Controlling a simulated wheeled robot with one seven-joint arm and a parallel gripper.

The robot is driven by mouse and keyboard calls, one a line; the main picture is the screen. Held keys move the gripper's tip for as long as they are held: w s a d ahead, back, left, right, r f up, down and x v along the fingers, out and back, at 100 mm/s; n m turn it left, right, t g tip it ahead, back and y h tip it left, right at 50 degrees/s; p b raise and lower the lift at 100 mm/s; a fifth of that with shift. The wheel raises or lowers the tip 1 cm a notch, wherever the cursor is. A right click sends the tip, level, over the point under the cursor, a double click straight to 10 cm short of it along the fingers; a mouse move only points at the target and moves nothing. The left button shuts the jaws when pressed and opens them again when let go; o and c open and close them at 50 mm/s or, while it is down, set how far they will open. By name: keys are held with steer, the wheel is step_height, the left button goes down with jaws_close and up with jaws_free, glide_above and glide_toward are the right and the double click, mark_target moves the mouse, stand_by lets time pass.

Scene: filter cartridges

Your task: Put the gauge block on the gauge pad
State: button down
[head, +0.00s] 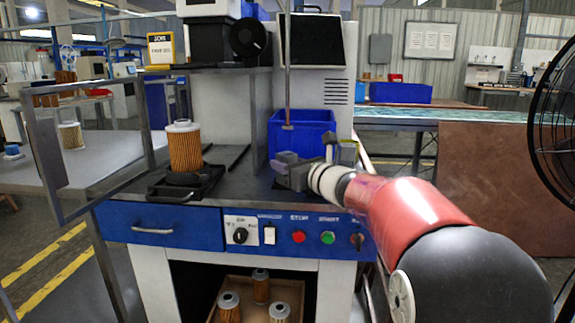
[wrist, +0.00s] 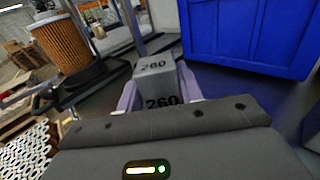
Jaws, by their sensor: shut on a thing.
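The gauge block (wrist: 156,68) is a grey block marked 260, held upright between the two pale fingers of my gripper (wrist: 158,82) in the wrist view. In the head view my gripper (head: 283,166) is over the right part of the dark bench top (head: 232,185), in front of the blue bin. My gripper is shut on the block. I cannot tell whether the block's underside touches the bench. I cannot make out the gauge pad in either view.
A blue bin (head: 300,135) stands close behind my gripper. An orange pleated filter (head: 184,149) stands on a black fixture (head: 190,184) at the left. A metal door frame (head: 48,150) stands open at the left. Several filters sit in a box (head: 245,289) below.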

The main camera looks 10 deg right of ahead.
steer(key=shift+f, duration=0.1)
steer(key=c, duration=0.9)
jaws_free()
steer(key=b+v, duration=0.1)
steer(key=v, duration=1.1)
steer(key=shift+a, duration=0.1)
